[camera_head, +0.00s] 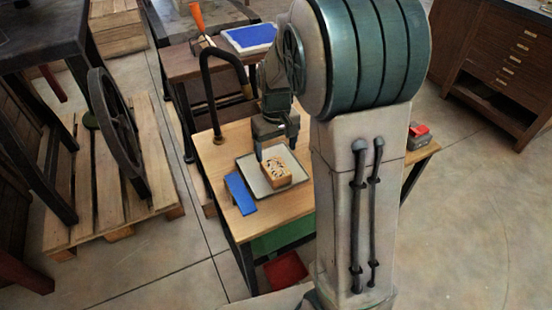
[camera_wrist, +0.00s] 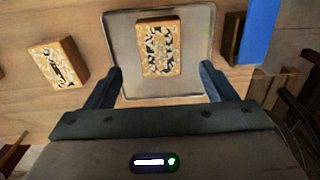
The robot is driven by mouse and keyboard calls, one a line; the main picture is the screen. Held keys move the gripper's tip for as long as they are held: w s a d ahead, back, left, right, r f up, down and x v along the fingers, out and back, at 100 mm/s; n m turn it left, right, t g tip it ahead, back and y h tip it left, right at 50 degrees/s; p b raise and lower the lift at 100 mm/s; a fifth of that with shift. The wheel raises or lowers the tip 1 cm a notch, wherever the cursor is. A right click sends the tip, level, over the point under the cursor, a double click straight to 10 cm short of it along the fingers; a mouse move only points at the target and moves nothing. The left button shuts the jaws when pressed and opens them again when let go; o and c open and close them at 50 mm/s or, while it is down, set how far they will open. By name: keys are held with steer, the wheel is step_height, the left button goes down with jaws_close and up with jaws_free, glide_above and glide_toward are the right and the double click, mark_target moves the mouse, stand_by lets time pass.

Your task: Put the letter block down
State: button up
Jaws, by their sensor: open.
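A letter block (camera_head: 277,172), tan-sided with a black-and-white carved face, lies on a pale square tray (camera_head: 256,187) on the wooden table. In the wrist view the block (camera_wrist: 160,47) rests within the tray (camera_wrist: 122,40), carved face up. My gripper (camera_head: 275,150) is just behind and above the block in the head view. In the wrist view its two fingers (camera_wrist: 160,78) stand wide apart, one to each side of the block's near end, with visible gaps. It is open and holds nothing. Whether the fingertips reach down to block height is unclear.
A second similar block (camera_wrist: 57,63) lies left of the tray in the wrist view. A blue-topped block (camera_head: 240,194) stands close beside the tray. A dark curved bar (camera_head: 210,85) rises at the table's back left. A red-topped item (camera_head: 418,131) sits at the table's right end.

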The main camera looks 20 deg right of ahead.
steer(key=s+r+m+t, duration=0.1)
steer(key=s+r, duration=0.2)
steer(key=s, duration=0.6)
steer(key=s+r+m+t, duration=0.1)
steer(key=s+r, duration=0.3)
steer(key=s, duration=0.5)
steer(key=shift+s+a+r, duration=0.15)
steer(key=shift+a+r, duration=0.05)
steer(key=shift+a, duration=0.1)
